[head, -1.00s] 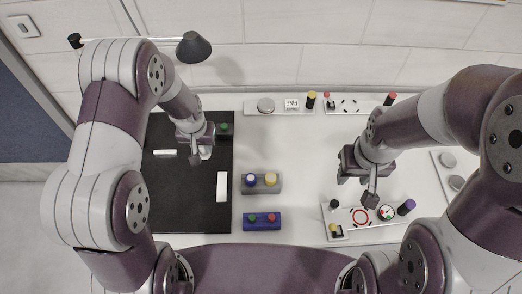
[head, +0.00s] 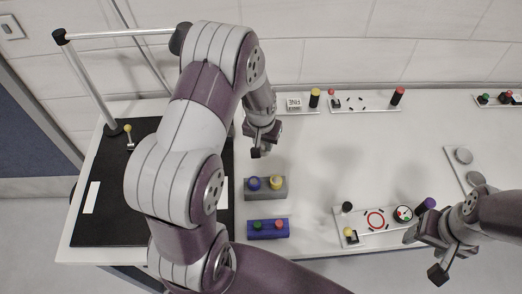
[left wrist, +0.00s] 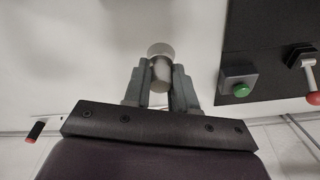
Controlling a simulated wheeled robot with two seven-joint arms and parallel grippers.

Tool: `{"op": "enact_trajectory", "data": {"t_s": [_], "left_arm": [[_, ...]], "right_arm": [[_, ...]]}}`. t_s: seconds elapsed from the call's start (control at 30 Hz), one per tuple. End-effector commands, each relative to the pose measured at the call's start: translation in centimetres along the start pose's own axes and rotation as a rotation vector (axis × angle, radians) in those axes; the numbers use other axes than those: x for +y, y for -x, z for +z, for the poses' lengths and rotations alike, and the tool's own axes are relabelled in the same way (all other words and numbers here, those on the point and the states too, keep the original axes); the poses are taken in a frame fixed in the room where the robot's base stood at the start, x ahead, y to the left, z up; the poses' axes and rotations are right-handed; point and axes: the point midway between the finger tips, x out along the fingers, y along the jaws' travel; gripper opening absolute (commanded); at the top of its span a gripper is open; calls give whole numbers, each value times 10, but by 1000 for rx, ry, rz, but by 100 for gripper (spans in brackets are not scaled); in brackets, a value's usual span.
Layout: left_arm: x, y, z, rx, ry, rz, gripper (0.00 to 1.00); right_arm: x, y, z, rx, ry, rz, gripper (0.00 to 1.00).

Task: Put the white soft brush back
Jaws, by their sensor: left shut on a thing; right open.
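My left gripper (head: 262,146) is above the white table, behind the grey block (head: 281,190). In the left wrist view, my left gripper (left wrist: 159,98) is shut on a pale cylinder with a round whitish end, which looks like the white soft brush (left wrist: 161,69). In the head view the brush is hidden by the gripper and arm. My right gripper (head: 438,256) is open and empty at the lower right, near the table's front edge.
A white tray (head: 376,240) with small parts is at the front right. A black board (head: 102,225) covers the left. More trays line the back.

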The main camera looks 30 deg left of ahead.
Motion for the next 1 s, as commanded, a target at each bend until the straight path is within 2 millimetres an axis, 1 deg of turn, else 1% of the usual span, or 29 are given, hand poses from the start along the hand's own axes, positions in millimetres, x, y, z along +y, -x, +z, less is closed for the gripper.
{"op": "enact_trajectory", "data": {"t_s": [0.03, 0.1, 0.3, 0.37, 0.57, 0.7, 0.73, 0.77, 0.8, 1.0], "left_arm": [[-5, -2, 3, -1, 3, 0, 2], [-9, -8, 6, -1, 0, 0, 2], [-9, -41, 12, -2, -1, 0, 2], [-9, -45, 12, 1, -1, 0, 2], [-9, -45, 12, 2, -1, 0, 2], [-9, -50, 13, 1, -1, 0, 2], [-9, -48, 12, 1, -1, 0, 36], [-9, -48, 12, 1, -1, 0, 46], [-9, -48, 12, 1, -1, 0, 52], [-9, -48, 12, 1, -1, 0, 52]], "right_arm": [[0, 1, 0, 0, 0, 0, 63], [0, 2, 0, 0, 0, 0, 63], [0, 5, 0, -1, 0, 0, 63], [0, 5, 0, -1, 0, 0, 63], [0, 4, 0, -1, 0, 0, 63], [0, 1, 0, -1, 0, 0, 63], [0, 2, 0, -1, 0, 0, 63], [0, 2, 0, -1, 0, 0, 63], [0, 2, 0, -1, 0, 0, 63], [0, 2, 0, -1, 0, 0, 63]]}}
